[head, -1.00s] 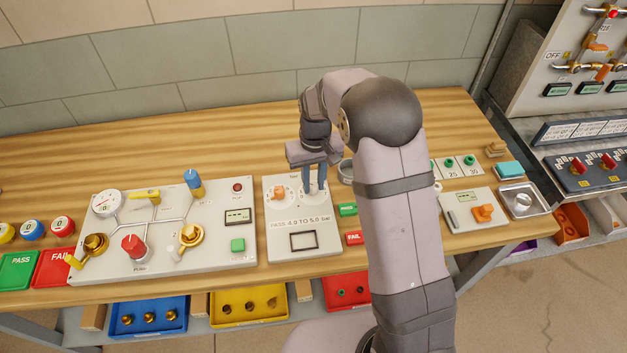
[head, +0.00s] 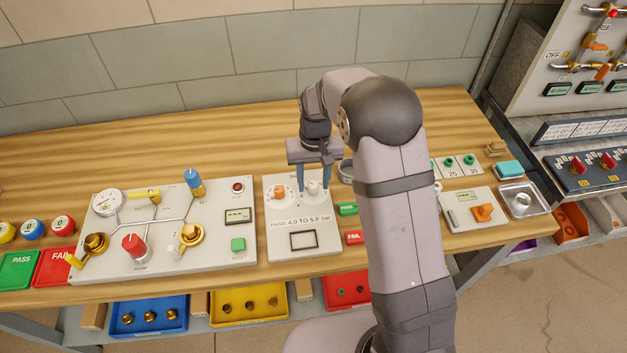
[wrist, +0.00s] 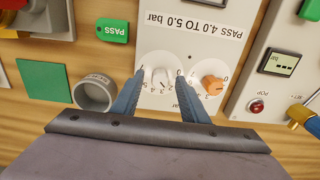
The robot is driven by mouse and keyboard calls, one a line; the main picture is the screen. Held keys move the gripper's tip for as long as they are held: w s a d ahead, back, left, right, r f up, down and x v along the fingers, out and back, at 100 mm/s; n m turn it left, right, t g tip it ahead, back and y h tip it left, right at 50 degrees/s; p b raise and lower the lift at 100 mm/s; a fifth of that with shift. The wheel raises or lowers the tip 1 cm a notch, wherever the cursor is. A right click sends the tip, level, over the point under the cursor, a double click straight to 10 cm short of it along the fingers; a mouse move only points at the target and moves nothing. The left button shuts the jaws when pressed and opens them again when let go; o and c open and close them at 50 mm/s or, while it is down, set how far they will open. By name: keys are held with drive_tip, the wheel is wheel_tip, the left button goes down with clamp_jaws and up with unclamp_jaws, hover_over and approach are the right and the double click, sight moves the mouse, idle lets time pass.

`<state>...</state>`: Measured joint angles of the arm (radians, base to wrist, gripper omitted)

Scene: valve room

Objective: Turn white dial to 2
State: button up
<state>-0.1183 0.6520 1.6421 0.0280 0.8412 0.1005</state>
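The white dial (head: 312,187) sits on the upper right of the pale panel (head: 292,245) marked "PASS 4.0 TO 5.0 bar". In the wrist view the white dial (wrist: 161,76) appears upside down, with printed numbers around it. Which number it points at is too small to tell. My gripper (head: 313,188) is open, with its two blue fingers pointing down on either side of the white dial. In the wrist view my gripper (wrist: 160,74) shows gaps between its fingers and the dial. An orange dial (head: 277,192) is beside it on the left.
A green PASS tag (head: 347,208) and a red FAIL tag (head: 354,237) lie right of the panel. A grey ring-shaped cup (wrist: 96,92) stands close to one finger. The valve board (head: 165,255) is to the left. Bare table lies behind the panel.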

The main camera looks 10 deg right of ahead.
sight(314, 185)
drive_tip(key=shift+r+b, duration=1.05)
drive_tip(key=shift+r, duration=2.6)
drive_tip(key=shift+s+d, duration=0.1)
